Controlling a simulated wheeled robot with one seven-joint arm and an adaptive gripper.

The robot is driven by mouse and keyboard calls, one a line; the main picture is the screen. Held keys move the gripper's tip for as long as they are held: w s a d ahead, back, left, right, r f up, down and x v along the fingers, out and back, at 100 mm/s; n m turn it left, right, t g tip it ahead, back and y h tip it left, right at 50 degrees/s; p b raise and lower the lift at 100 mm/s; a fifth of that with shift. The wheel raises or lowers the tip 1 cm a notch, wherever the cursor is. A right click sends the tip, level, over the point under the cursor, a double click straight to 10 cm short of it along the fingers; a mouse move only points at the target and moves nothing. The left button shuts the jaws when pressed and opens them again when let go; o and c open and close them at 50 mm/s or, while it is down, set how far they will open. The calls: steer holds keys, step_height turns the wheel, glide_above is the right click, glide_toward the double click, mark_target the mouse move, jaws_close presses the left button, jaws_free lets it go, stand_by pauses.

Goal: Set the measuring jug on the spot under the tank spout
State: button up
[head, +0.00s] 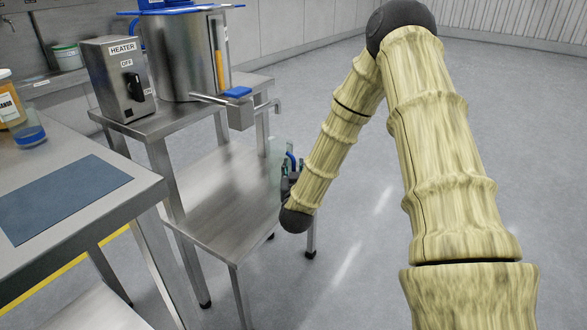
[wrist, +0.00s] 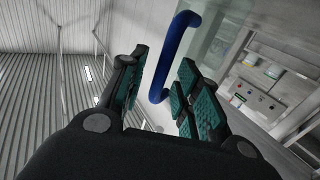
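The clear measuring jug (head: 274,158) is near the right edge of the lower metal shelf (head: 215,200), below the spout (head: 277,106) in the picture. Its blue handle (head: 291,160) faces my gripper (head: 288,180), which is partly hidden behind my arm. The wrist view shows the blue handle (wrist: 181,38) between the tips of my gripper's fingers (wrist: 160,98), with a gap visible beside it. The fingers look spread. The clear jug wall (wrist: 218,38) shows beyond the handle. The steel tank (head: 180,55) stands above. I see no marked spot, and cannot tell whether the jug touches the shelf.
A heater box (head: 122,80) stands left of the tank on the upper table. A bench (head: 130,205) at the left carries a blue mat (head: 60,200), a container with blue liquid (head: 30,137) and an orange-labelled bottle (head: 10,100). The floor at the right is clear.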

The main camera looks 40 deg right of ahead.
steer(key=p+v, duration=0.2)
steer(key=v, duration=0.9)
